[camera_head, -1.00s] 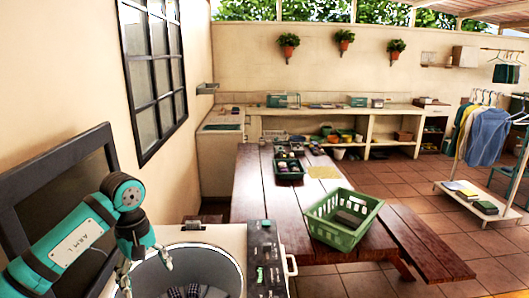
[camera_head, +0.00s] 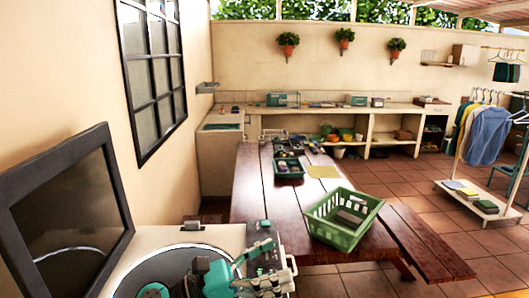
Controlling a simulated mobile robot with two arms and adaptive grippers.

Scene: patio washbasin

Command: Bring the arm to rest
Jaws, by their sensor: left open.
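My left gripper (camera_head: 276,261) is at the bottom middle of the head view, over the right side of the white washing machine (camera_head: 222,234). Its two fingers point right, are spread apart and have nothing between them. They overlap the dark control panel in the picture; I cannot tell whether they touch it. My left arm comes in low from the bottom edge, across the machine's round opening (camera_head: 172,258). My right gripper is not in view.
A dark-framed panel (camera_head: 68,215) stands at the left by the wall. A green basket (camera_head: 345,236) sits on the wooden table (camera_head: 255,190), with a smaller dark crate (camera_head: 289,172) farther back. A bench (camera_head: 425,245) runs along the table's right. Open tiled floor lies right of it.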

